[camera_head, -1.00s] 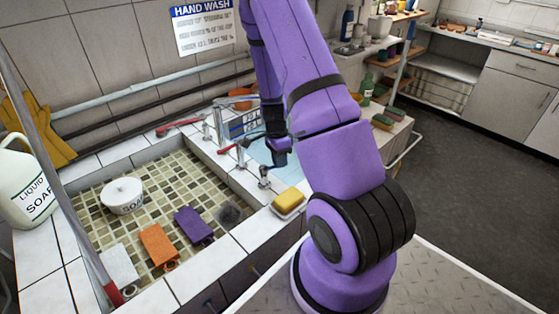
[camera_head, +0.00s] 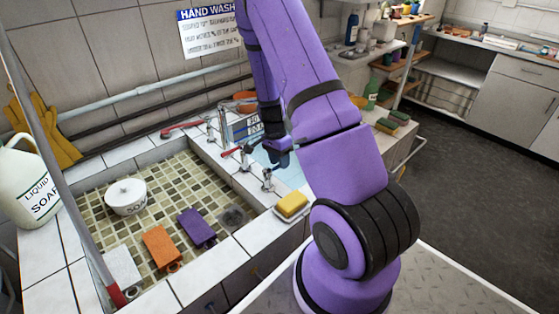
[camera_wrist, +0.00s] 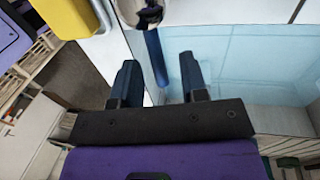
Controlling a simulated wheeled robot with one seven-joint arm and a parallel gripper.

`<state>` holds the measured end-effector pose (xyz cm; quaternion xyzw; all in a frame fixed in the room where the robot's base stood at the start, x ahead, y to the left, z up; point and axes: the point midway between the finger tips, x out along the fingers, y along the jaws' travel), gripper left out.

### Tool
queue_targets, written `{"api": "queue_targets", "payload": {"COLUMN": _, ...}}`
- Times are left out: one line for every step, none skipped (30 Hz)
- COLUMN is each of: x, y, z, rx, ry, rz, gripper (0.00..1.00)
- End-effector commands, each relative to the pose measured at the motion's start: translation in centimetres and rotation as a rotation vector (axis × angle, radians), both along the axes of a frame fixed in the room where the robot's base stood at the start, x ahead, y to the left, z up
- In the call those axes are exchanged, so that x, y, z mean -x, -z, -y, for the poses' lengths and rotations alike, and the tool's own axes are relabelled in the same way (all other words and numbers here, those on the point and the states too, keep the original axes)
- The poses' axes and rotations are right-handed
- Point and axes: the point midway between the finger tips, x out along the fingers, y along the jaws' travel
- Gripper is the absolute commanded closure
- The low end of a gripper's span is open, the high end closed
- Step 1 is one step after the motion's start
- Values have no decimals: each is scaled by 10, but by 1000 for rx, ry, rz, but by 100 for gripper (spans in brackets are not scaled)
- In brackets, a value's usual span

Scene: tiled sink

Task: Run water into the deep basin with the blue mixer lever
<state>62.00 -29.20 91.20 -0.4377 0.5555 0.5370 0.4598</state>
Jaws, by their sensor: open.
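The blue mixer lever (camera_wrist: 152,52) extends from a chrome tap (camera_wrist: 142,10) in the wrist view, between my open fingers (camera_wrist: 158,62). Gaps show on both sides of it, and I cannot tell whether it lies at finger depth. In the head view my gripper (camera_head: 279,158) is just above the chrome tap (camera_head: 267,179) at the sink edge; the lever there is mostly hidden or too small to tell. The deep basin (camera_wrist: 250,75) has pale blue walls and fills the right of the wrist view. It is partly behind my arm in the head view (camera_head: 290,174). No running stream is visible.
Taps with red levers (camera_head: 182,128) stand along the tiled divider. A yellow sponge (camera_head: 291,204) lies close to the tap. A liquid soap jug (camera_head: 30,185) stands far left.

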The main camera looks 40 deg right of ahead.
Motion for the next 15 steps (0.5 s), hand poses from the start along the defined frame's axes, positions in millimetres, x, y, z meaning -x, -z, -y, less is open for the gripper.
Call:
{"api": "queue_targets", "payload": {"x": 0, "y": 0, "z": 0, "rx": 0, "ry": 0, "rz": 0, "gripper": 60}}
{"api": "queue_targets", "payload": {"x": 0, "y": -1, "z": 0, "rx": 0, "ry": 0, "rz": 0, "gripper": 60}}
{"api": "queue_targets", "payload": {"x": 0, "y": -2, "z": 0, "rx": 0, "ry": 0, "rz": 0, "gripper": 60}}
{"api": "queue_targets", "payload": {"x": -1, "y": -4, "z": 0, "rx": 0, "ry": 0, "rz": 0, "gripper": 60}}
{"api": "queue_targets", "payload": {"x": -2, "y": -6, "z": 0, "rx": 0, "ry": 0, "rz": 1, "gripper": 60}}
{"api": "queue_targets", "payload": {"x": -3, "y": -11, "z": 0, "rx": 1, "ry": 0, "rz": 2, "gripper": 60}}
{"api": "queue_targets", "payload": {"x": -4, "y": -15, "z": 0, "rx": 1, "ry": -1, "rz": 3, "gripper": 60}}
{"api": "queue_targets", "payload": {"x": -5, "y": -19, "z": 0, "rx": 1, "ry": -1, "rz": 3, "gripper": 60}}
{"api": "queue_targets", "payload": {"x": -6, "y": -26, "z": 0, "rx": 2, "ry": 0, "rz": 4, "gripper": 60}}
{"api": "queue_targets", "payload": {"x": -7, "y": -32, "z": 0, "rx": 2, "ry": 1, "rz": 4, "gripper": 60}}
{"api": "queue_targets", "payload": {"x": -9, "y": -37, "z": 0, "rx": 1, "ry": 0, "rz": 4, "gripper": 60}}
{"api": "queue_targets", "payload": {"x": -10, "y": -45, "z": 0, "rx": 2, "ry": -1, "rz": 5, "gripper": 60}}
{"api": "queue_targets", "payload": {"x": -11, "y": -51, "z": 0, "rx": 2, "ry": -1, "rz": 4, "gripper": 60}}
{"api": "queue_targets", "payload": {"x": -12, "y": -57, "z": 0, "rx": 2, "ry": -1, "rz": 5, "gripper": 60}}
{"api": "queue_targets", "payload": {"x": -13, "y": -64, "z": 0, "rx": 1, "ry": -2, "rz": 3, "gripper": 60}}
